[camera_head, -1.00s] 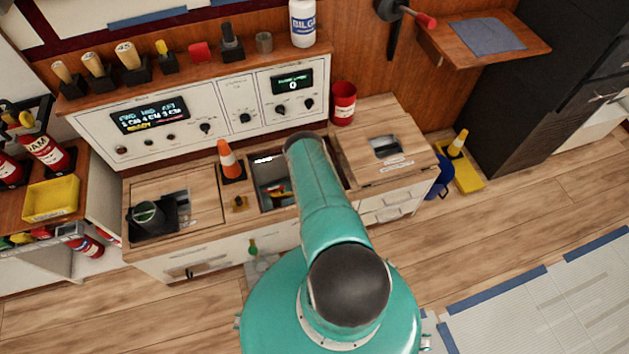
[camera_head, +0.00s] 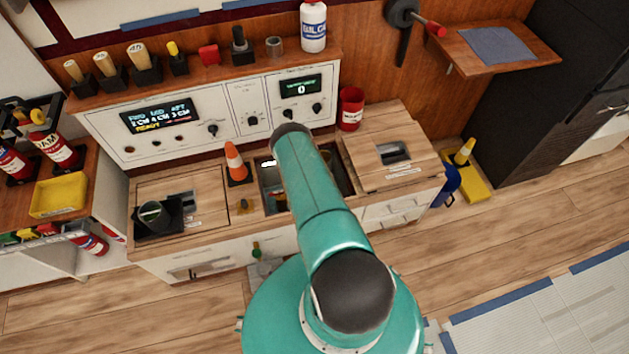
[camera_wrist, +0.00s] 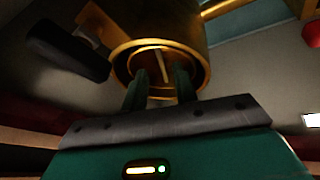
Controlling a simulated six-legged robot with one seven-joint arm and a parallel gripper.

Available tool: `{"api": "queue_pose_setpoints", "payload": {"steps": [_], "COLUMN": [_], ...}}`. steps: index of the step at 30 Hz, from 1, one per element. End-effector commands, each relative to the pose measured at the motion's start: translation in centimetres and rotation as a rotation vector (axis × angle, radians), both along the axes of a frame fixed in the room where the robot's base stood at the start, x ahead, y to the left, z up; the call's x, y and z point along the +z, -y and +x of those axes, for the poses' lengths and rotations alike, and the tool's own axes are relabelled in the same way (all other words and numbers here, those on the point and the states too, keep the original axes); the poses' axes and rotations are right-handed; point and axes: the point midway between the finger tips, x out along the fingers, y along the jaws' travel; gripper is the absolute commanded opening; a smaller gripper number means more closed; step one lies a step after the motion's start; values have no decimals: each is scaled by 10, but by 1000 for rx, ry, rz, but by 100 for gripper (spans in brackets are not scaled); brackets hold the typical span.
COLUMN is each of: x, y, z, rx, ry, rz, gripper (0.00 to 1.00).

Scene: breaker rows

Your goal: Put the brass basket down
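The brass basket (camera_wrist: 165,30) is a round brass-coloured vessel at the top of the wrist view, with a ring and a crossbar at its near end. My gripper (camera_wrist: 160,88) has its two dark green fingers at that end, one on each side of a brownish middle part, and appears shut on it. The exact contact is dim. In the head view my teal arm reaches over the open well (camera_head: 268,185) in the counter. The arm hides my gripper and the basket there.
An orange cone (camera_head: 236,163) stands left of the well. A wooden lid (camera_head: 375,175) is to its right, with a red can (camera_head: 350,110) behind. A dark cup (camera_head: 152,213) sits at the counter's left. The control panel (camera_head: 220,105) rises behind.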

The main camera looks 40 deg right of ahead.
Motion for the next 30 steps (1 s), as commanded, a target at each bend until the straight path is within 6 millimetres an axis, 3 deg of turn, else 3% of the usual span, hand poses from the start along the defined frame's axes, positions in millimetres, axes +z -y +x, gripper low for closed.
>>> {"api": "queue_pose_setpoints", "payload": {"steps": [15, 26, 29, 30], "x": [62, 82, 112, 130], "y": [-28, -31, -27, -24], "z": [-7, -3, 15, 25], "rx": [-4, 4, 18, 25], "ry": [3, 7, 17, 23], "rz": [2, -9, -38, -55], "gripper": [29, 29, 29, 29]}}
